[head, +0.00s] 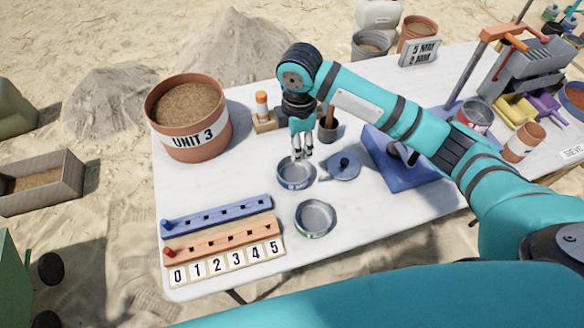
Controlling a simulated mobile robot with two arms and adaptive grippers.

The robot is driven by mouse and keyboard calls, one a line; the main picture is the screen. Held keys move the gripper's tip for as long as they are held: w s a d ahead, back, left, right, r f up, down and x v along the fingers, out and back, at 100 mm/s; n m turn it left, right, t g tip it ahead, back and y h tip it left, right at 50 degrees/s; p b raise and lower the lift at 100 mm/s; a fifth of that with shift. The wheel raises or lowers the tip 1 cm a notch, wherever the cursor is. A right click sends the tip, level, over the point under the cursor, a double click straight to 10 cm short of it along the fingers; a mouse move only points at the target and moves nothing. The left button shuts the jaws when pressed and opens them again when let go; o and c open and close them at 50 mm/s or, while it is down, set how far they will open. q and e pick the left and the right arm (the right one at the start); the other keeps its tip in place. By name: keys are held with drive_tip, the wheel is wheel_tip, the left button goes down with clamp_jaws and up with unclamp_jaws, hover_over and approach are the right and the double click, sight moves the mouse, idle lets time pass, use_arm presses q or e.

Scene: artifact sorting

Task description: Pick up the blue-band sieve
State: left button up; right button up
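The blue-band sieve (295,184) is a round, shallow metal pan with a blue band on its front side. It sits on the white table near the middle. My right gripper (302,157) points down at the sieve's back right rim. Its two fingers look slightly apart, with nothing seen held between them. Whether they touch the rim is too small to tell. A similar sieve with a greenish band (314,218) stands in front and to the right. My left gripper is not in view.
The blue and orange peg rails (220,238) and a terracotta UNIT 3 pot (189,136) stand left. A blue stand (395,165) is right, under my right arm. Table surface between pot and sieve is clear.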

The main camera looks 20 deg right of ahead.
wheel_tip(320, 180, down, 5)
drive_tip(key=p, duration=0.1)
approach(299, 181)
drive_tip(key=shift+s+a+f, duration=0.1)
drive_tip(key=shift+s+a, duration=0.2)
drive_tip(key=shift+s, duration=0.25)
drive_tip(key=shift+s+a+f, duration=0.1)
drive_tip(key=shift+s+a, duration=0.2)
drive_tip(key=shift+s, duration=0.2)
drive_tip(key=shift+f, duration=0.5)
drive_tip(key=shift+f+p, duration=0.3)
drive_tip(key=f, duration=0.2)
drive_tip(key=f+p, duration=0.1)
drive_tip(key=shift+s+d+f, duration=0.2)
drive_tip(key=shift+f, duration=0.15)
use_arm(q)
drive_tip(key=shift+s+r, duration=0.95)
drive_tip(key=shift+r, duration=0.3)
use_arm(e)
drive_tip(key=shift+f, duration=0.55)
clamp_jaws()
